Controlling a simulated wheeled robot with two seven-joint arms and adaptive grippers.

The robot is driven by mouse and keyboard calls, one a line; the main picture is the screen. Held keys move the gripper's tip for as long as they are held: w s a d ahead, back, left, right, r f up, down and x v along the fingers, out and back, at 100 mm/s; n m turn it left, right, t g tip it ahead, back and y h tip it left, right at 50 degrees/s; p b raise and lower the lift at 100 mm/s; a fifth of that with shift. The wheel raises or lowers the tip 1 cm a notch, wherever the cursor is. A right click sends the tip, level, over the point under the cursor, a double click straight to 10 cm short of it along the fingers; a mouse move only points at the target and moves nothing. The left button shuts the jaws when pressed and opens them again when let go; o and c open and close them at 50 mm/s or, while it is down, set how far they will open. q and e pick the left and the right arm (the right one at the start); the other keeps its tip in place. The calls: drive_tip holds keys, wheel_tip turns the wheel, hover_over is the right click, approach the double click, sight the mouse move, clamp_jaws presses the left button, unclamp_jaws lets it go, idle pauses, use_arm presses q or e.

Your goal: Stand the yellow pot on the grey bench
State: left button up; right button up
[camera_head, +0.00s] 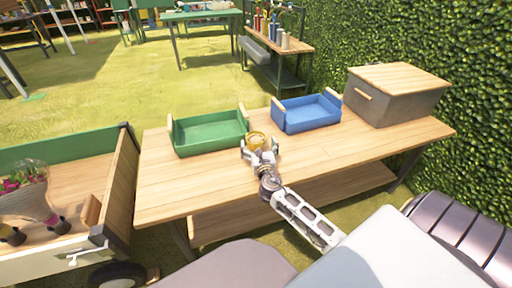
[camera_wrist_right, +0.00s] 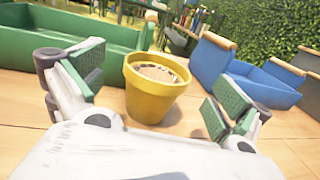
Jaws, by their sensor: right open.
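The yellow pot (camera_head: 257,138) stands upright on the wooden-topped table, just in front of the gap between the green tray and the blue tray. In the right wrist view the pot (camera_wrist_right: 153,97) shows its wide rim and a pale brown fill. My right gripper (camera_head: 260,154) is open, with a finger on either side of the pot in that view. Gaps show between the pads and the pot; I see no contact. No bench here is plainly grey; a slatted stand with a dark grey frame (camera_head: 292,46) at the back may be it. My left gripper is not seen.
The green tray (camera_head: 210,143) and the blue tray (camera_head: 306,124) stand close behind the pot. A grey box with a wooden lid (camera_head: 379,109) is at the table's right end. A green-sided cart (camera_head: 117,180) adjoins on the left. The table's front left is bare.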

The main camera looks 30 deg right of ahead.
sight(256, 137)
drive_tip(key=shift+w+d, duration=0.2)
drive_tip(key=shift+w, duration=0.2)
drive_tip(key=shift+f+b+x, duration=0.25)
drive_tip(key=shift+b+x, duration=0.35)
drive_tip(key=shift+x, duration=0.5)
drive_tip(key=shift+w+d, duration=0.25)
drive_tip(key=shift+w, duration=0.35)
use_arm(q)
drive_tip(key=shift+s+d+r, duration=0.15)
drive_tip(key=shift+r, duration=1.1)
use_arm(e)
drive_tip(key=shift+w+d, duration=0.15)
drive_tip(key=shift+w, duration=0.2)
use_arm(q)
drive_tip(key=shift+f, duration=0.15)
use_arm(e)
drive_tip(key=shift+c, duration=1.1)
drive_tip(key=c, duration=0.7)
drive_tip(key=shift+r, duration=0.1)
drive_tip(key=c, duration=0.7)
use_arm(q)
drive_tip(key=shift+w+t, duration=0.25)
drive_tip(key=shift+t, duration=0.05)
